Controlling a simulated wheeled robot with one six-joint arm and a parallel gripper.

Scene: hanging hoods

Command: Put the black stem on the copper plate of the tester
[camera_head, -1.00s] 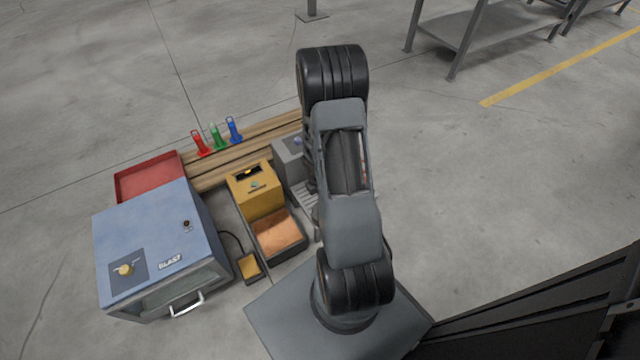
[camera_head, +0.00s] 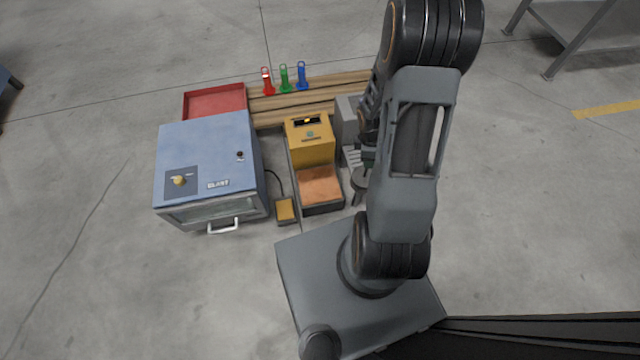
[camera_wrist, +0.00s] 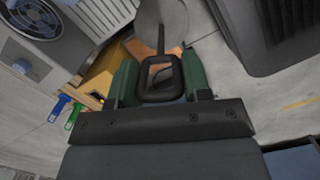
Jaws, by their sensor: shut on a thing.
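The black stem (camera_wrist: 160,82) has a square loop at its end, and my gripper (camera_wrist: 160,76) is shut on that loop between its green fingers. A thin shaft runs from the loop to a grey round disc (camera_wrist: 172,18) in the wrist view. In the head view my arm mostly hides the gripper (camera_head: 369,156), and the dark disc (camera_head: 361,179) shows just below it. The yellow tester (camera_head: 310,145) has a bare copper plate (camera_head: 320,186) at its front. The disc appears just right of this plate; its height above it is unclear.
A blue blast cabinet (camera_head: 205,155) stands left, with a yellow pedal (camera_head: 285,210) near it. Behind are a red tray (camera_head: 214,101) and red (camera_head: 267,82), green (camera_head: 284,80) and blue (camera_head: 302,77) stems by wooden slats. A grey box (camera_head: 347,120) stands right of the tester.

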